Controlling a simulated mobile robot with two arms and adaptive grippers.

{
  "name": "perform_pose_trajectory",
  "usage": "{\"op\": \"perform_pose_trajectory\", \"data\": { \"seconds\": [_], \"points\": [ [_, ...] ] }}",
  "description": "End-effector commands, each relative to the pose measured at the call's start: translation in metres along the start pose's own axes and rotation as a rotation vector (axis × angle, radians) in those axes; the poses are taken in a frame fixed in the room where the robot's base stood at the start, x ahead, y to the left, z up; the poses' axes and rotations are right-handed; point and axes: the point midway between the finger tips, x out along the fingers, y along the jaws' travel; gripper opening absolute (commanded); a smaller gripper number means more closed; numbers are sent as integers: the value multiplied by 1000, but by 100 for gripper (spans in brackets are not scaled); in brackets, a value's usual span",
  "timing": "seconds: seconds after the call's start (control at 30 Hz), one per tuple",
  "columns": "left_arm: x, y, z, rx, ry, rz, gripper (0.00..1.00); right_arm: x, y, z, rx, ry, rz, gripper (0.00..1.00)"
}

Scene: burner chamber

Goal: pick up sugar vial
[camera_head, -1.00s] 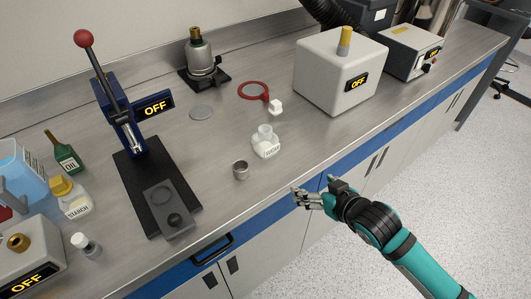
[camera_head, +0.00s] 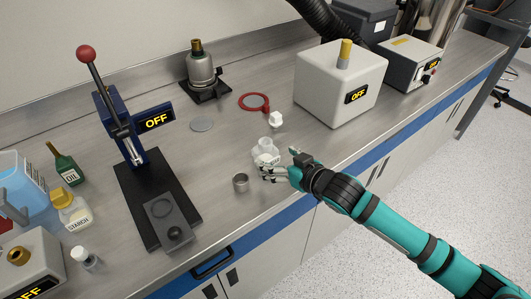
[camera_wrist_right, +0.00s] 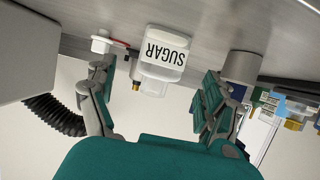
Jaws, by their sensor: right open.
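The sugar vial (camera_head: 266,148) is a small white, open-topped container standing on the steel bench, its front partly hidden by my right gripper in the head view. In the right wrist view the vial (camera_wrist_right: 165,55) appears upside down, its SUGAR label readable, ahead of and between the fingers. My right gripper (camera_head: 268,172) is open and empty, right in front of the vial; its spread fingers also show in the right wrist view (camera_wrist_right: 155,90). I cannot tell whether a finger touches the vial. My left gripper is not in view.
A small metal cup (camera_head: 240,182) stands close left of my right gripper. A black press (camera_head: 160,205) stands left; a white OFF box (camera_head: 335,85) stands right.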

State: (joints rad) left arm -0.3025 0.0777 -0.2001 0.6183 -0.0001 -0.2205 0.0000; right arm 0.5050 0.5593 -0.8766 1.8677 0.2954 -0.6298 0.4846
Motion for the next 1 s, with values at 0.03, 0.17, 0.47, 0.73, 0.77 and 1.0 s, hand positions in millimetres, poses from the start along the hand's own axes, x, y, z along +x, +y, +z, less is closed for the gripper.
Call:
{"op": "perform_pose_trajectory", "data": {
  "seconds": [0.03, 0.17, 0.47, 0.73, 0.77, 1.0],
  "points": [
    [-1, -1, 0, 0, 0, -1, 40, 5, 0, -1, 0, 1, 0, 85],
    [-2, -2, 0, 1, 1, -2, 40, 12, 0, -1, -1, 1, 1, 85],
    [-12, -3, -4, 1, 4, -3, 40, 51, -1, -2, 0, 1, 0, 85],
    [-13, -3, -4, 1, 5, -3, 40, 63, -1, 0, -1, 1, 0, 85],
    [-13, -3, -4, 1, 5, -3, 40, 63, -1, 0, -1, 1, 0, 85],
    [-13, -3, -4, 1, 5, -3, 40, 62, -1, 0, -1, 1, 0, 62]
  ]
}}
